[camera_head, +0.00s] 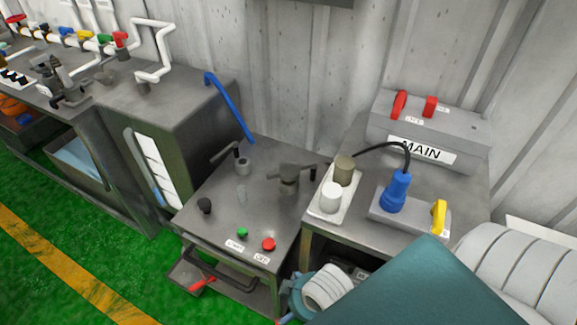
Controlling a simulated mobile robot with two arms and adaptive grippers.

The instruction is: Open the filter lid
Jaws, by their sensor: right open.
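I cannot tell for sure which part is the filter lid. The low metal unit (222,208) in the middle has a dark curved handle (215,272) on its front and a short cylinder with a lever (288,180) on top. Its top panel lies flat. My right gripper (284,303) is low at the bottom edge, right of the handle and apart from it, mostly hidden by my wrist and by the picture's edge. It is open. My left gripper is out of view.
A green button (242,232) and a red button (268,244) sit on the unit's front edge. A red lever (201,284) is below. At right stands a table with a MAIN switch box (428,135) and a blue plug (397,192). Green floor (60,205) is free at left.

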